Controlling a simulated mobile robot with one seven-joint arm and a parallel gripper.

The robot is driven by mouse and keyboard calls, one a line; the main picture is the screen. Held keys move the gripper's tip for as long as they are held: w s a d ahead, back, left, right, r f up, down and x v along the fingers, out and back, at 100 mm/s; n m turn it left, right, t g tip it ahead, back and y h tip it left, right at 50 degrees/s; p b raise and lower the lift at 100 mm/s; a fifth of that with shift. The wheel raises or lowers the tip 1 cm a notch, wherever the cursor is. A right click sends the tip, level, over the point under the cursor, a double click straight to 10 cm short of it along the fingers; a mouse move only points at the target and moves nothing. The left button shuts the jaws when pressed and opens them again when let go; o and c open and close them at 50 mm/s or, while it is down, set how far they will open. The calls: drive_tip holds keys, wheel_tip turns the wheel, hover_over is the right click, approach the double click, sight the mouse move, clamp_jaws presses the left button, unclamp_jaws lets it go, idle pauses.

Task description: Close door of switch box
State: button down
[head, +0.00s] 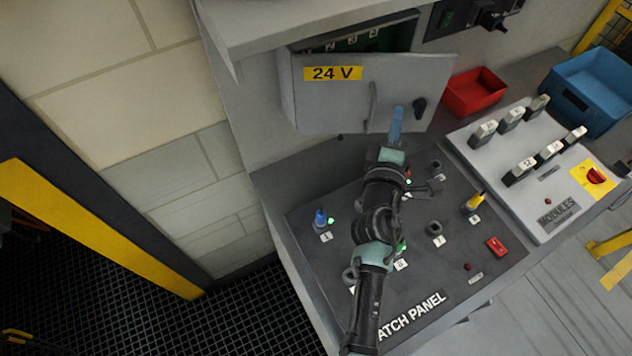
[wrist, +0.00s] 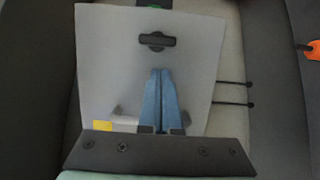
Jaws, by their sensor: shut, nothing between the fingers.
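The switch box (head: 290,88) is on the back wall. Its light grey door (head: 330,108) stands partly open, with a gap along the top showing the inside. The door has a yellow 24 V label, a grey handle (head: 373,103) and a black latch knob (head: 420,108). In the wrist view the door (wrist: 200,75) fills the middle, with the latch (wrist: 155,41) beyond the fingertips. My gripper (head: 398,108) is shut and empty, its blue fingers in front of the door between handle and knob. They also show in the wrist view (wrist: 160,72). I cannot tell whether they touch the door.
Below is the dark patch panel (head: 310,270) with plugs and sockets, under my arm. Right of it are a grey modules board (head: 500,205), a red bin (head: 474,94) and a blue bin (head: 590,88). Black switchgear (head: 490,15) hangs right of the box.

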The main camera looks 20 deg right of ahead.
sight(394, 92)
drive_tip(key=w+y+p, duration=0.1)
drive_tip(key=w, duration=0.1)
drive_tip(key=w+d+n+t+y+p, duration=0.1)
drive_tip(key=w, duration=0.1)
drive_tip(key=w+d+n+y+p, duration=0.1)
drive_tip(key=w, duration=0.1)
drive_tip(key=shift+w+d+r+t, duration=0.1)
drive_tip(key=shift+w+r+t, duration=0.15)
drive_tip(key=shift+w+t, duration=0.05)
drive_tip(key=w+n+y+b, duration=0.1)
drive_tip(key=w+n+y, duration=0.1)
drive_tip(key=y, duration=0.1)
drive_tip(key=shift+w+t, duration=0.4)
